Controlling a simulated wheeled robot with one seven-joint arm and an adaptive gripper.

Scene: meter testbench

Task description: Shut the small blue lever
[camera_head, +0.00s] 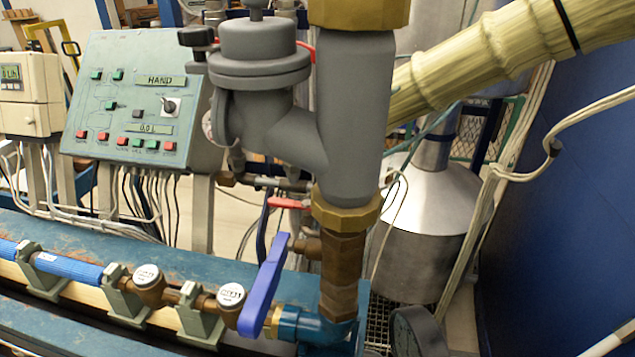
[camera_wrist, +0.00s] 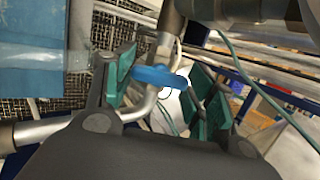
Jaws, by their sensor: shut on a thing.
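In the wrist view a small blue lever (camera_wrist: 157,78) lies crosswise between the two green-padded fingers of my gripper (camera_wrist: 163,88). Its left end is at the left pad and its right end is close to the right pads. My gripper is shut on it. A bent metal pipe runs right behind the lever. In the head view a long blue lever (camera_head: 263,287) stands tilted upright at the end of the brass pipe line; I cannot tell whether it is the same lever. My gripper is not visible in the head view.
A thick grey valve body (camera_head: 355,110) with brass collars blocks the middle of the head view. A green control panel (camera_head: 140,100) stands at the left. Red-handled valves (camera_head: 288,203) sit behind the pipe. In the wrist view, a metal grating and cables surround the fingers.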

